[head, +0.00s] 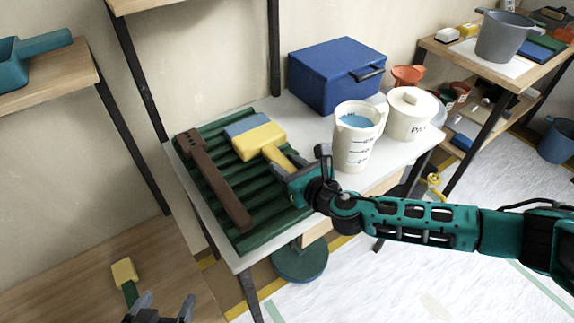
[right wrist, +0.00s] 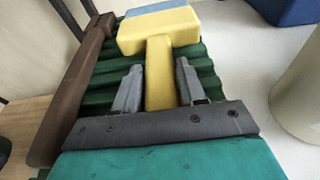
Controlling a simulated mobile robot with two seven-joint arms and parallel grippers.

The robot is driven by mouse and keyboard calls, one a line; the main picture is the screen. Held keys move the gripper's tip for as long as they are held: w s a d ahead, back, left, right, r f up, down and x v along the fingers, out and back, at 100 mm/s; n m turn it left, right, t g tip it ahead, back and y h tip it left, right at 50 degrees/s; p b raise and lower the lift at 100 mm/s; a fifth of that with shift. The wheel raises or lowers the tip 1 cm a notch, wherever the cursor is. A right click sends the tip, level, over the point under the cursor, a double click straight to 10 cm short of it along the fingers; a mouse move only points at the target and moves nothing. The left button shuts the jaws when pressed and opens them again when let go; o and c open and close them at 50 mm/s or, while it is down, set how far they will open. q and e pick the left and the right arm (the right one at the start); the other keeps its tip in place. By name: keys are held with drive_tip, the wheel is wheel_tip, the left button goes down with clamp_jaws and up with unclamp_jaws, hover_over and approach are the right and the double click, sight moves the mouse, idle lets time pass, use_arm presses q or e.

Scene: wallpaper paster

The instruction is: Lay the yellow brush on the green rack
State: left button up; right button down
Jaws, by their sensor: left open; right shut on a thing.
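The yellow brush (head: 259,142) has a wide yellow head with a blue-grey end and a narrow handle. It lies over the green rack (head: 246,184), a ridged tray on the white table. My right gripper (head: 288,180) is shut on the brush's handle. In the right wrist view the two fingers (right wrist: 158,90) stand on either side of the yellow handle (right wrist: 159,70), with the green ridges (right wrist: 204,70) below. I cannot tell whether the brush touches the ridges. My left gripper (head: 160,310) is open at the bottom left edge, below a small yellow-and-green tool (head: 125,273).
A brown tool (head: 213,180) lies along the rack's left part. A blue box (head: 335,75), a measuring jug (head: 353,148) and a white lidded pot (head: 409,122) stand on the table right of the rack. A shelf with a grey bucket (head: 504,38) is at the right.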

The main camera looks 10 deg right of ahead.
drive_tip(key=shift+f+b, duration=0.6)
drive_tip(key=shift+f, duration=0.1)
drive_tip(key=c, duration=0.6)
unclamp_jaws()
drive_tip(key=shift+o, duration=0.2)
drive_tip(key=p+v, duration=0.1)
drive_tip(key=v, duration=0.3)
drive_tip(key=shift+s+d, duration=0.1)
drive_tip(key=v, duration=0.8)
drive_tip(key=shift+s+r, duration=0.2)
drive_tip(key=shift+s, duration=0.1)
drive_tip(key=shift+d, duration=0.1)
